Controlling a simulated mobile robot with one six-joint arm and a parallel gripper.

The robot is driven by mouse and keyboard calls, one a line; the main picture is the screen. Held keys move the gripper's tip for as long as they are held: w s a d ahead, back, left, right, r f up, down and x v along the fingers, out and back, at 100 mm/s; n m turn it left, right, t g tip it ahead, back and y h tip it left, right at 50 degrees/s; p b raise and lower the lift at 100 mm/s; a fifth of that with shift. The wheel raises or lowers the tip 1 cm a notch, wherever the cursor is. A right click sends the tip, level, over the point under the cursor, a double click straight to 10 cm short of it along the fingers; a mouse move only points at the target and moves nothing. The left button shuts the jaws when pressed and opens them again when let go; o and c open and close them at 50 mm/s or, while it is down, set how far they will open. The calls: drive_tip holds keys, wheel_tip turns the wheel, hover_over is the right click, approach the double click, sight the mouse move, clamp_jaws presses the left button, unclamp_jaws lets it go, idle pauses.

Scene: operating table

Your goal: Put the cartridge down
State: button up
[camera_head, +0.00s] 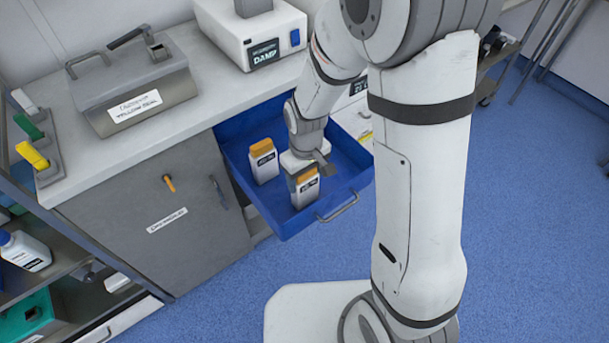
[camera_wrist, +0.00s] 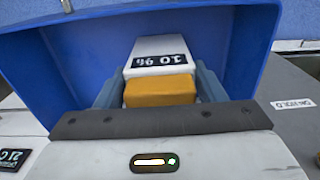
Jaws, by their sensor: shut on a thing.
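A white cartridge with an orange cap and a black label (camera_head: 305,190) is in the open blue drawer (camera_head: 345,187), near its front. My gripper (camera_head: 306,172) reaches down into the drawer and is shut on this cartridge. In the wrist view the cartridge (camera_wrist: 160,68) sits between the two fingers, its orange cap toward the palm and its label reading "10 96". A second, similar cartridge (camera_head: 263,161) stands upright in the drawer to the left of the held one. I cannot tell whether the held cartridge's bottom touches the drawer floor.
The drawer's blue walls surround the gripper closely. A grey cabinet (camera_head: 150,215) stands to the left under a counter (camera_head: 130,140) with a metal box (camera_head: 135,90) and a white device (camera_head: 250,32). Free blue floor lies to the right.

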drive_tip(key=shift+f, duration=0.2)
drive_tip(key=o, duration=1.4)
drive_tip(key=shift+r, duration=0.1)
drive_tip(key=shift+c, duration=0.2)
wheel_tip(320, 180, up, 12)
drive_tip(key=shift+r+p, duration=0.2)
drive_tip(key=shift+p, duration=0.65)
drive_tip(key=s+d+r+m+t, duration=0.2)
drive_tip(key=s+d+r+m, duration=0.4)
drive_tip(key=s+d, duration=0.5)
wheel_tip(320, 180, up, 2)
drive_tip(key=shift+s+d+r+m, duration=0.15)
drive_tip(key=shift+d+m, duration=0.25)
drive_tip(key=shift+d, duration=0.4)
